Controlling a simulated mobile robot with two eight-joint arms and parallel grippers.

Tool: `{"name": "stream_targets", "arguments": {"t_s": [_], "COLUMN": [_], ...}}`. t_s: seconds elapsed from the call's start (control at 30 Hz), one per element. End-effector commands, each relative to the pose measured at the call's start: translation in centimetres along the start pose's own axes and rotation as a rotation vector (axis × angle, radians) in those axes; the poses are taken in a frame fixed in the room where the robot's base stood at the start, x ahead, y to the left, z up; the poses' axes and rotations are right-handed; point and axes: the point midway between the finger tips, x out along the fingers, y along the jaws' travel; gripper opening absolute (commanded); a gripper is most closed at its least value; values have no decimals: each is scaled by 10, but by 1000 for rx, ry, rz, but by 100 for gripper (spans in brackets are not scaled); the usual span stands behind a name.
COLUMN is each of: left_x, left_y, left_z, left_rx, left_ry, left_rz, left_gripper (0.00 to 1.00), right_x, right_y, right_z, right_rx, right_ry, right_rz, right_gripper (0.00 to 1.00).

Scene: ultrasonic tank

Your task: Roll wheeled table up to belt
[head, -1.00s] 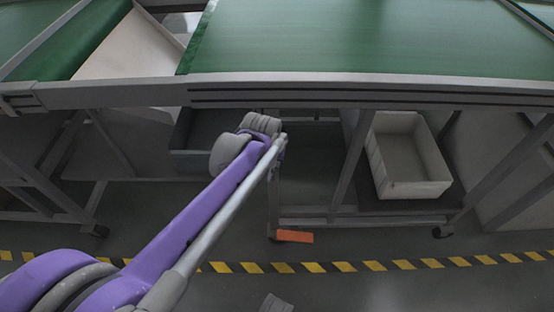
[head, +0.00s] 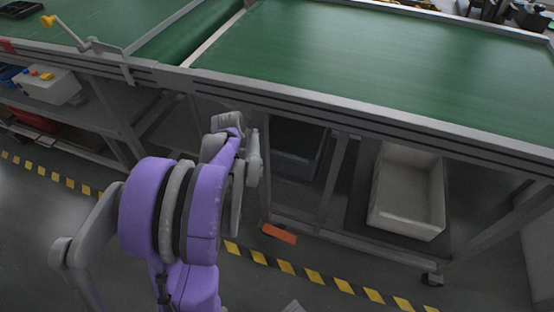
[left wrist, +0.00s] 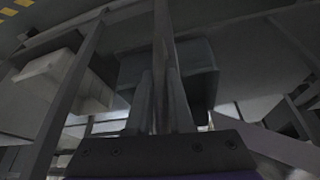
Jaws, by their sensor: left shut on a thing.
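The wheeled table (head: 400,122) has a green top, a grey metal frame and a caster visible at its lower right in the head view. The green belt (head: 130,20) lies to its left, with a narrow pale strip between the two green surfaces. My left arm reaches to the table's left end, under the top. In the left wrist view my left gripper (left wrist: 160,112) is shut on an upright grey bar (left wrist: 161,40), which looks like a table leg.
A pale bin (head: 407,222) and a dark bin (head: 296,165) sit under the table. An orange piece (head: 279,234) is low on the frame. Yellow-black tape (head: 345,287) crosses the floor. A white control box (head: 45,86) stands on a shelf at left.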

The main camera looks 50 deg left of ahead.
Motion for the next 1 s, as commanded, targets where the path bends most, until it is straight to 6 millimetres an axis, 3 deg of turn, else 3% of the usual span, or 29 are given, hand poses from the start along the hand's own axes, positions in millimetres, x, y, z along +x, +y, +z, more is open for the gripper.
{"name": "stream_targets", "arguments": {"t_s": [0.03, 0.1, 0.4, 0.63, 1.0], "left_x": [-3, -4, -8, -8, -8], "left_y": [-18, -35, -90, -110, -115], "left_z": [3, 7, 17, 21, 22], "left_rx": [-6, -5, -2, 0, 1], "left_ry": [-1, -2, -2, -3, -3], "left_rz": [-7, -6, -3, -1, 0], "left_gripper": [0, 0, 0, 0, 0], "right_x": [-4, -8, -16, -19, -19], "right_y": [0, 0, 0, 0, 0], "right_z": [-2, -3, -6, -7, -7], "right_rx": [0, 0, 0, 0, 0], "right_ry": [2, 3, 6, 7, 7], "right_rz": [0, 0, 0, 0, 0], "right_gripper": [0, 0, 0, 0, 0]}}
